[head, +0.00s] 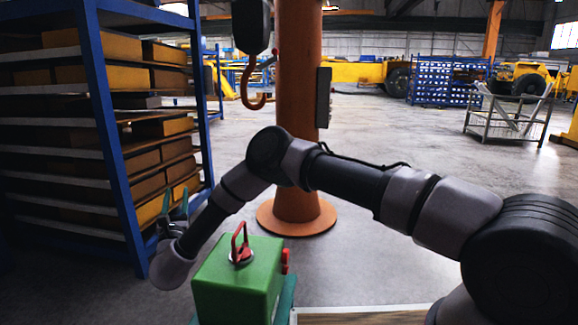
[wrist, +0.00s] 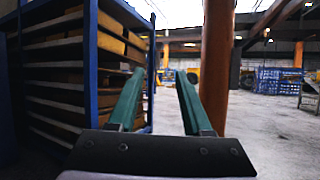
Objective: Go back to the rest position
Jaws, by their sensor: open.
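My gripper (head: 176,207) is raised at the left in the head view, in front of the blue shelf rack and left of the green block. Its two green fingers stand apart with nothing between them, as the wrist view (wrist: 158,78) also shows. My arm reaches across from the lower right and bends down toward the gripper. A green block (head: 232,285) with a red lifting loop (head: 240,243) on top stands below and to the right of the gripper, apart from it. The block is not seen in the wrist view.
A blue rack (head: 112,140) with yellow and brown boxes stands close at the left. An orange column (head: 297,90) with a hanging hook (head: 250,90) rises behind my arm. A wire cart (head: 505,118) stands at the right. The concrete floor between is open.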

